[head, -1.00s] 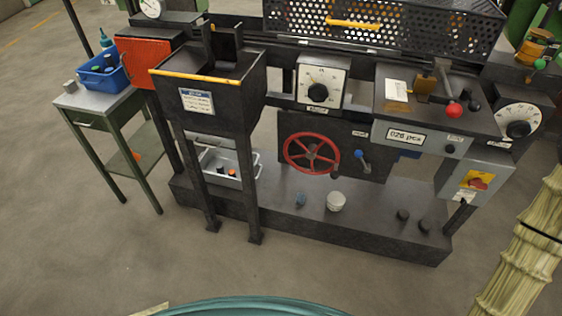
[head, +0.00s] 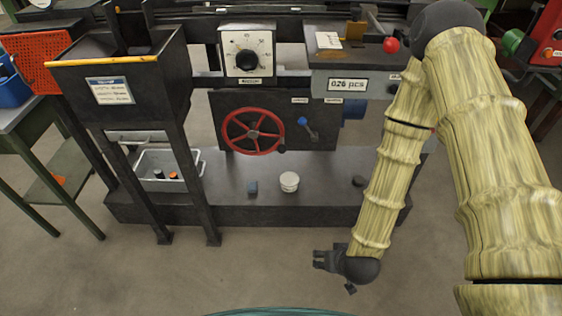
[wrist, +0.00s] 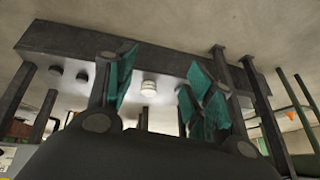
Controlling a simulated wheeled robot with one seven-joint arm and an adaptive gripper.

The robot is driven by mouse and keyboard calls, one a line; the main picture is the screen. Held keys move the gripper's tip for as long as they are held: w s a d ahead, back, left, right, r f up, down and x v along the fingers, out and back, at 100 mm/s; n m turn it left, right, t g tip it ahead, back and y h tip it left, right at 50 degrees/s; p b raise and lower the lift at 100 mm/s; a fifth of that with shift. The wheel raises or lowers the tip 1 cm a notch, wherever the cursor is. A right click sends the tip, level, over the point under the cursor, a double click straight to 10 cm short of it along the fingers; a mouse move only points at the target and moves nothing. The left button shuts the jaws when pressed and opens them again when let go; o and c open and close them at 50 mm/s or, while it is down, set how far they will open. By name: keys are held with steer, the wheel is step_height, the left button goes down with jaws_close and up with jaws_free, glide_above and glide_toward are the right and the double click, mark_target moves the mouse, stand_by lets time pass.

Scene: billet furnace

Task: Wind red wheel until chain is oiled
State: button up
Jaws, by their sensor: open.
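The red wheel (head: 253,131) is a spoked handwheel with a dark crank knob at its lower right. It is mounted on the dark front panel of the machine. My gripper (head: 318,261) is low in front of the machine's base, to the right of and below the wheel, and apart from it. In the wrist view my gripper (wrist: 155,95) has its teal fingers spread apart with nothing between them. The wheel cannot be made out in the wrist view. No chain can be picked out in these frames.
A lever with a blue knob (head: 302,122) sits just right of the wheel. A white pot (head: 289,181) and a small dark block (head: 252,187) stand on the base ledge. A grey tray (head: 182,161) is at left behind the hopper legs. Floor in front is clear.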

steer(key=w+a+t+y+b, duration=0.1)
steer(key=w+a+t+b, duration=0.25)
steer(key=w+b, duration=0.35)
steer(key=t+b, duration=0.9)
steer(key=b, duration=0.7)
glide_toward(282, 147)
steer(key=shift+m+y, duration=0.3)
steer(key=shift+w+a+f+b, duration=0.25)
steer(key=shift+w+b, duration=0.35)
steer(key=shift+w, duration=1.15)
steer(key=shift+w+a+f+b, duration=0.25)
steer(key=shift+w+b, duration=0.3)
steer(key=shift+w, duration=1.25)
steer(key=shift+w+a+f+b, duration=0.25)
steer(key=shift+w+b, duration=0.35)
steer(key=shift+w, duration=1.15)
jaws_close()
